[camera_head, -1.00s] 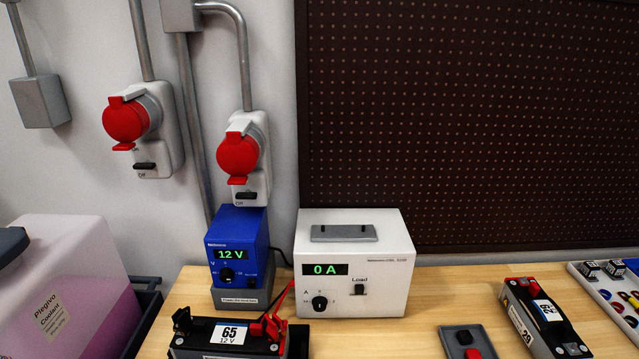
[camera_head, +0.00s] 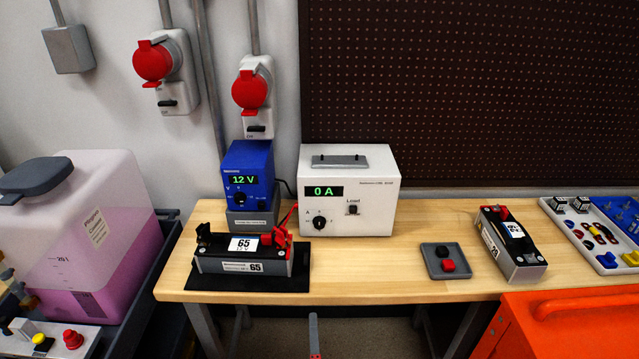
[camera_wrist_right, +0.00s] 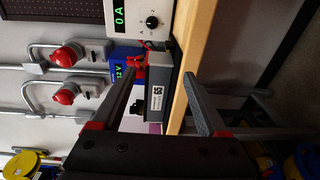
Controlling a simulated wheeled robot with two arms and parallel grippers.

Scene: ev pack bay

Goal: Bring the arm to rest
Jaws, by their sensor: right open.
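My right gripper (camera_wrist_right: 160,85) is open in the wrist view, with its two grey fingers apart and nothing held between them. Beyond the fingers, the battery module marked 65 (camera_wrist_right: 157,92) and the table edge show rotated on their side. In the head view, a grey finger of this gripper (camera_head: 314,335) rises at the bottom middle, in front of the table and apart from it. The rest of the right arm is hidden below the frame. My left gripper is in neither view.
The wooden table (camera_head: 370,280) holds the module 65 (camera_head: 240,257) on a black mat, a blue supply (camera_head: 247,165), a white load box (camera_head: 375,170), a small tray (camera_head: 440,250) and another module (camera_head: 512,243). An orange cabinet (camera_head: 575,325) stands front right, a coolant tank (camera_head: 130,210) left.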

